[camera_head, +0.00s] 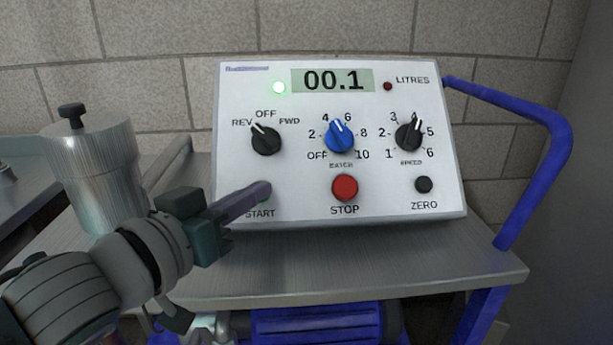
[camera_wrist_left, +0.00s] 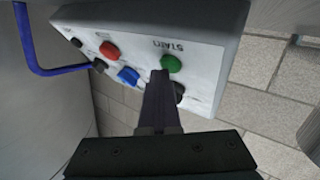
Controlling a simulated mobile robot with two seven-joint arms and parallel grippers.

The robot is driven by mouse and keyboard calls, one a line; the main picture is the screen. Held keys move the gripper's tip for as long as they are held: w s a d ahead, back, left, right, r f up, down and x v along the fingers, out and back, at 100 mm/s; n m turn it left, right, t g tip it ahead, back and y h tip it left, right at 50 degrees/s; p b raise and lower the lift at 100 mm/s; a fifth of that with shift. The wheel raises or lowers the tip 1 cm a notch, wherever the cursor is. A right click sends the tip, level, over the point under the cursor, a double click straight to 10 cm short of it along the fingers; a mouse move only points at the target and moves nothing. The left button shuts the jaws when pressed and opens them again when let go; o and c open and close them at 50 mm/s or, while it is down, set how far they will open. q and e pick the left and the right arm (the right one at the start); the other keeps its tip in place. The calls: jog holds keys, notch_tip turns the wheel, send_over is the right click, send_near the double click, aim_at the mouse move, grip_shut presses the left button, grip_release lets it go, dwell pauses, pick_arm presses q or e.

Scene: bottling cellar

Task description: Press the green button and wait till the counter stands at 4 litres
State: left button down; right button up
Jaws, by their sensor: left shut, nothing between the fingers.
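The white control panel (camera_head: 300,205) has a counter display (camera_head: 332,81) that reads 00.1 LITRES. The red STOP button (camera_head: 344,187) is to the right of START. My right gripper is not in view.
The blue batch knob (camera_head: 340,138) points up, near 4. Black REV/OFF/FWD (camera_head: 266,141) and speed (camera_head: 409,137) knobs flank it. A black ZERO button (camera_head: 423,184) is at lower right. The panel stands on a metal cart top (camera_head: 440,262) with a blue handle (camera_head: 545,125). A metal canister (camera_head: 95,165) is at left.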

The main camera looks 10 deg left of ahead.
pick_arm(q)
jog(key=shift+s+d+r+p, duration=0.15)
jog(key=shift+s+r+p, duration=0.35)
jog(key=shift+s+p, duration=0.1)
jog(key=shift+s+d+r+p, duration=0.3)
jog(key=shift+s+r+p, duration=0.55)
jog(key=shift+p, duration=0.4)
jog(key=shift+s+d+r+p, duration=0.25)
jog(key=shift+s+r+p, duration=0.6)
jog(key=shift+p, duration=0.35)
jog(key=s+a+r+g+y+p, duration=0.25)
jog(key=s+r+g+p, duration=0.35)
jog(key=s+p, duration=0.45)
jog(key=s+a+r+g+y+p, duration=0.25)
jog(key=s+r+g+p, duration=0.5)
jog(key=s, duration=0.65)
notch_tip(320, 180, up, 35)
jog(key=t+p, duration=0.1)
jog(key=p, duration=3.5)
jog(key=shift+w+a+m, duration=0.15)
jog(key=shift+w+m, duration=0.25)
